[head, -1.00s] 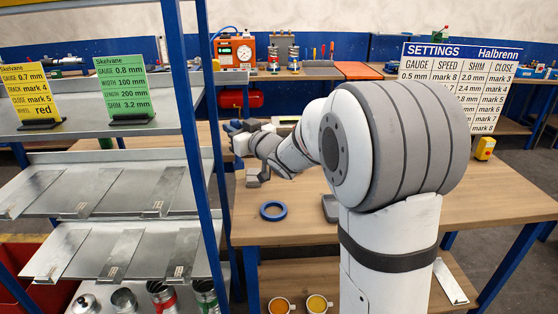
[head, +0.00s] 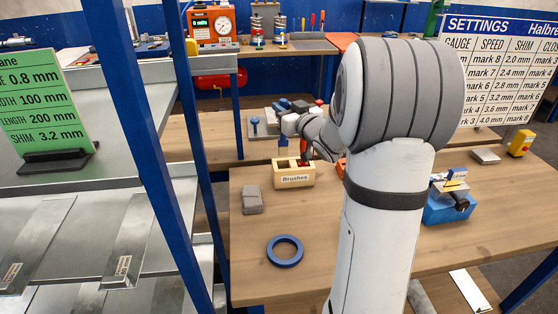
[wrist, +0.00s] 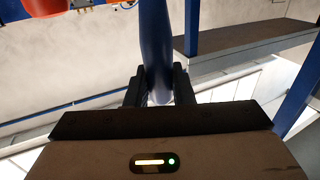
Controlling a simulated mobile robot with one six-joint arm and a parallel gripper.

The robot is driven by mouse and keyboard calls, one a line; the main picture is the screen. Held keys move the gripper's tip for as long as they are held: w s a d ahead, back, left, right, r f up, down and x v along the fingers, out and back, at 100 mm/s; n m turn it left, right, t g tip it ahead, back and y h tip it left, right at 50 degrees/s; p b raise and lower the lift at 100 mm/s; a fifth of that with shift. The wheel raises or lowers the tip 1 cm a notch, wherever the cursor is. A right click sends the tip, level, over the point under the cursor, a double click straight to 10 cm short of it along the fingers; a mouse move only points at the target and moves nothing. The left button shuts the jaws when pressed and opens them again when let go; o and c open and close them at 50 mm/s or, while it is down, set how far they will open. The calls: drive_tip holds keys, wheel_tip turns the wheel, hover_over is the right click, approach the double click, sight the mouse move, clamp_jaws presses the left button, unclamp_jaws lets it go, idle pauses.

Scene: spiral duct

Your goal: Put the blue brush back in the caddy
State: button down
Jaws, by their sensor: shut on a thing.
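In the wrist view my gripper (wrist: 159,88) is shut on the blue brush (wrist: 155,35), seen as a smooth blue handle between the two dark jaws. The brush's far end runs out of the picture. The wooden caddy (head: 293,181), labelled "Brushes", stands on the near bench in the head view. It has open compartments, and something red shows at its right one. My gripper's white and dark end (head: 290,118) is behind and above the caddy in the picture, apart from it. The held brush is hard to make out there.
A grey block (head: 252,199) and a blue ring (head: 285,250) lie on the bench left of my arm. A blue device (head: 447,207) stands on the right. The shelf's blue post (head: 150,150) rises at the left. The bench front around the ring is mostly clear.

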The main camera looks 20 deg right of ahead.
sight(284, 140)
wheel_tip(284, 140, down, 5)
drive_tip(key=shift+d+f, duration=0.1)
drive_tip(key=shift+f, duration=0.1)
drive_tip(key=shift+f+p, duration=0.3)
drive_tip(key=shift+f, duration=1.65)
drive_tip(key=shift+s, duration=0.1)
drive_tip(key=shift+r, duration=0.1)
drive_tip(key=c, duration=1.3)
unclamp_jaws()
drive_tip(key=shift+o, duration=0.2)
